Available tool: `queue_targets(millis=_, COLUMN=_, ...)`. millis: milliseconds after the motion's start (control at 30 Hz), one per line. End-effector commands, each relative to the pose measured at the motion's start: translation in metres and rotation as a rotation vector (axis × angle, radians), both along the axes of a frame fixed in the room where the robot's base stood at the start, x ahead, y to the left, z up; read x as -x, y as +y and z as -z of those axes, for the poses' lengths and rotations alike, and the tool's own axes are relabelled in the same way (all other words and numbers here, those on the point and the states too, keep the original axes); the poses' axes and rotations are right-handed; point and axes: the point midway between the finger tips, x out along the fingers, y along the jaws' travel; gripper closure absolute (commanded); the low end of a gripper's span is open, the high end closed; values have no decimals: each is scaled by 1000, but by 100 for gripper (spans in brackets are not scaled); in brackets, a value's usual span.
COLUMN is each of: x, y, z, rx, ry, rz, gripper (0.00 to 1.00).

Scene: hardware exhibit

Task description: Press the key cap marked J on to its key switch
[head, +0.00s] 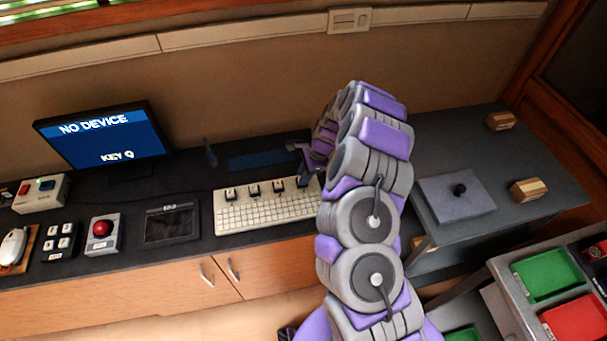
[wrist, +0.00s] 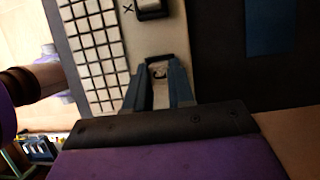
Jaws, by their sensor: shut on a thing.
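The cream keyboard (head: 262,219) lies on the dark counter, with a row of raised dark key switches along its back edge. My gripper (head: 304,176) is at the right end of that row, partly hidden by my arm. In the wrist view, my gripper's two blue fingers (wrist: 159,76) are shut on a small pale key cap (wrist: 159,70) with a dark mark too blurred to read surely. The cap is over the keyboard's (wrist: 97,42) plain strip, close to a dark frame. I cannot tell whether it touches its switch. Another dark switch (wrist: 153,8) stands beyond, near a printed X.
A monitor (head: 103,137) reads "NO DEVICE" and "KEY 9". A red button box (head: 103,232), a black-framed pad (head: 171,222) and a small key block (head: 61,241) lie left of the keyboard. A blue mat (head: 262,159) lies behind it. A grey plate with a knob (head: 456,194) is right.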

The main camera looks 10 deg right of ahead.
Motion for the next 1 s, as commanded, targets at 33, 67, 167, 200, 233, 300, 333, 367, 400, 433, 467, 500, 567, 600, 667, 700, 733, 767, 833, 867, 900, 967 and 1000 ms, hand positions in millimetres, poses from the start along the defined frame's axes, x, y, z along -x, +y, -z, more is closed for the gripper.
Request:
queue_targets(millis=33, x=0, y=0, z=0, rx=0, ry=0, rz=0, gripper=75)
queue_targets(millis=67, x=0, y=0, z=0, rx=0, ry=0, rz=0, gripper=72)
queue_targets(millis=167, x=0, y=0, z=0, rx=0, ry=-1, rz=0, gripper=63)
queue_targets(millis=200, x=-1, y=0, z=0, rx=0, ry=-1, rz=0, gripper=59)
queue_targets(millis=233, x=-1, y=0, z=0, rx=0, ry=-2, rz=1, gripper=56)
queue_targets(millis=300, x=-2, y=0, z=0, rx=1, ry=-3, rz=1, gripper=49)
queue_targets(millis=333, x=-2, y=0, z=0, rx=1, ry=-3, rz=1, gripper=47)
queue_targets(millis=367, x=-2, y=0, z=0, rx=1, ry=-4, rz=2, gripper=47)
queue_targets(millis=400, x=-3, y=0, z=0, rx=1, ry=-5, rz=2, gripper=47)
queue_targets(millis=433, x=-3, y=0, z=0, rx=1, ry=-5, rz=2, gripper=47)
queue_targets(millis=467, x=-3, y=0, z=0, rx=2, ry=-6, rz=2, gripper=47)
queue_targets(millis=500, x=-4, y=0, z=0, rx=2, ry=-6, rz=3, gripper=47)
queue_targets(millis=567, x=-4, y=0, z=0, rx=2, ry=-6, rz=3, gripper=47)
queue_targets(millis=600, x=-5, y=-1, z=0, rx=2, ry=-7, rz=3, gripper=47)
queue_targets(millis=667, x=-5, y=-1, z=-1, rx=2, ry=-8, rz=3, gripper=47)
queue_targets(millis=700, x=-5, y=-1, z=-1, rx=2, ry=-8, rz=3, gripper=47)
queue_targets(millis=733, x=-5, y=-1, z=-1, rx=3, ry=-9, rz=4, gripper=47)
queue_targets(millis=767, x=-5, y=-1, z=-1, rx=3, ry=-9, rz=4, gripper=47)
queue_targets(millis=833, x=-5, y=-1, z=-1, rx=3, ry=-9, rz=4, gripper=63)
queue_targets(millis=867, x=-5, y=-1, z=-1, rx=2, ry=-8, rz=3, gripper=60)
queue_targets(millis=900, x=-4, y=-1, z=-1, rx=2, ry=-7, rz=3, gripper=56)
queue_targets(millis=967, x=-3, y=-1, z=-1, rx=2, ry=-6, rz=3, gripper=50)
queue_targets(millis=1000, x=-3, y=-1, z=-1, rx=1, ry=-6, rz=3, gripper=46)
